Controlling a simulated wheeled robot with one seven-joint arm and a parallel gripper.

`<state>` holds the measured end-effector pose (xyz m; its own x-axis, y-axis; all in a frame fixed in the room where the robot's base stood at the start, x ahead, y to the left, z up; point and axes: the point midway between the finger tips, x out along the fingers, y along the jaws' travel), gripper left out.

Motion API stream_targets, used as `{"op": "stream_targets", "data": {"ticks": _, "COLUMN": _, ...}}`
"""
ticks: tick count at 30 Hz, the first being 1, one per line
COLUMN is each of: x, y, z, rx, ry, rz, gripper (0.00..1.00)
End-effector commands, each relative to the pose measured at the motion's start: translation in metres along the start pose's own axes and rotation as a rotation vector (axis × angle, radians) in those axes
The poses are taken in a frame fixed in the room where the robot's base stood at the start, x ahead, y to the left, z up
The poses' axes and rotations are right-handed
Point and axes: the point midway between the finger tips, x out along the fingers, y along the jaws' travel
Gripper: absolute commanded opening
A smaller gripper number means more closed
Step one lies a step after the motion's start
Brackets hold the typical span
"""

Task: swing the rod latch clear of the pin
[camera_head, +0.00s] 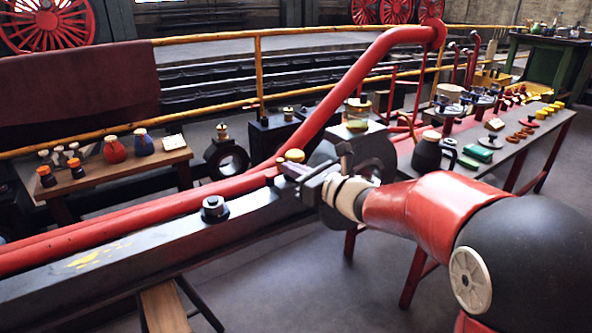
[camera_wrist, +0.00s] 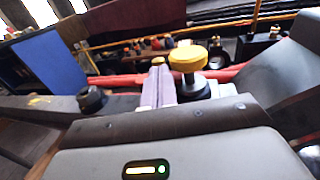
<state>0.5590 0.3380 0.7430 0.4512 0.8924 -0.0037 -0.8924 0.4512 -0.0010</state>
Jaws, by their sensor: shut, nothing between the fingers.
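A pin with a round yellow knob (camera_head: 294,155) stands on the long dark steel rod (camera_head: 130,262). In the wrist view the yellow knob (camera_wrist: 187,57) sits on a dark collar, just right of my fingers. My gripper (camera_head: 287,172) is shut and empty, its fingertips close beside the knob; I cannot tell whether they touch it. The two pale lilac fingers of my gripper (camera_wrist: 158,75) lie together in the wrist view. A black round boss (camera_head: 214,208) stands on the rod to the left. I cannot make out the latch clearly; my gripper may hide part of it.
A thick red pipe (camera_head: 345,95) runs behind the rod and rises to the right. A bench (camera_head: 540,125) with tools and cups stands at right, a small wooden table (camera_head: 110,177) with bottles at left. A yellow railing (camera_head: 258,75) crosses behind. Grey floor shows below.

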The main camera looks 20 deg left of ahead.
Motion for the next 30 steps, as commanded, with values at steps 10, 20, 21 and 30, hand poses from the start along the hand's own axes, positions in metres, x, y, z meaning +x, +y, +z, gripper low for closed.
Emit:
{"op": "stream_targets", "data": {"ticks": 10, "x": 0.0056, "y": -0.0055, "z": -0.0001, "rx": -0.007, "ry": -0.017, "rz": 0.152, "gripper": 0.00}}
{"op": "stream_targets", "data": {"ticks": 20, "x": 0.0040, "y": -0.0058, "z": -0.0001, "rx": 0.000, "ry": 0.000, "rz": 0.276, "gripper": 0.00}}
{"op": "stream_targets", "data": {"ticks": 21, "x": 0.0040, "y": -0.0057, "z": 0.0000, "rx": 0.000, "ry": 0.000, "rz": 0.275, "gripper": 0.00}}
{"op": "stream_targets", "data": {"ticks": 30, "x": 0.0044, "y": -0.0054, "z": -0.0007, "rx": -0.001, "ry": 0.000, "rz": 0.273, "gripper": 0.00}}
